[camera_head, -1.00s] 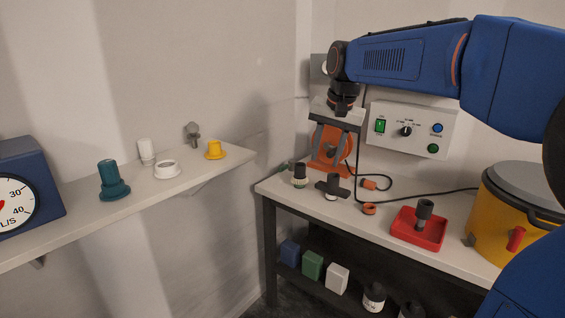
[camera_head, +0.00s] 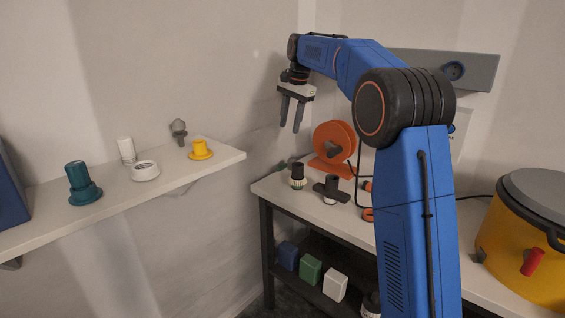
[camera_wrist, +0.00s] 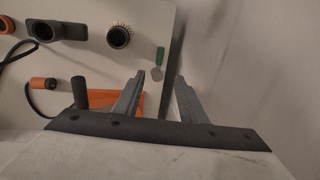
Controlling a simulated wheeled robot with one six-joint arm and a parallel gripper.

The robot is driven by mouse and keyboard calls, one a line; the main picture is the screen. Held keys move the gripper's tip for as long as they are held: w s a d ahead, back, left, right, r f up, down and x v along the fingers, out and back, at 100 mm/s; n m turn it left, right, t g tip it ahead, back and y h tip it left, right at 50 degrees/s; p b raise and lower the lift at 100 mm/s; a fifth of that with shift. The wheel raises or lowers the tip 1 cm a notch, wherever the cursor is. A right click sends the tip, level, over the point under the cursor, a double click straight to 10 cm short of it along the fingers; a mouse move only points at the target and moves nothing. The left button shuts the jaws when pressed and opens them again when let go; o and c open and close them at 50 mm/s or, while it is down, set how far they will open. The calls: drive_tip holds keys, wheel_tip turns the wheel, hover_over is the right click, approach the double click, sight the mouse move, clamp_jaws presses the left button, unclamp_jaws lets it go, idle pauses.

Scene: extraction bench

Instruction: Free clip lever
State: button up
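A yellow drum (camera_head: 503,252) with a grey lid stands at the right end of the bench. A red lever (camera_head: 532,262) sticks out from its side, tilted; I cannot tell if this is the clip lever. My gripper (camera_head: 291,129) hangs over the bench's far left corner, well away from the drum. Its two fingers are apart with nothing between them. The wrist view shows the same open fingers (camera_wrist: 161,76) pointing toward the bench edge near a small green and grey piece (camera_wrist: 158,62).
An orange reel (camera_head: 333,140), a dark knurled cap (camera_head: 297,176) and a black T-shaped part (camera_head: 331,189) stand on the bench (camera_head: 272,188). A wall shelf (camera_head: 110,205) holds teal, white and yellow parts. My arm hides the bench's middle.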

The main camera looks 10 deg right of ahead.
sight(283, 164)
drive_tip(key=w+f, duration=0.1)
drive_tip(key=f, duration=0.4)
drive_tip(key=a+f, duration=0.1)
drive_tip(key=f, duration=0.5)
drive_tip(key=w+a+f, duration=0.1)
drive_tip(key=f, duration=0.5)
drive_tip(key=shift+w, duration=0.35)
clamp_jaws()
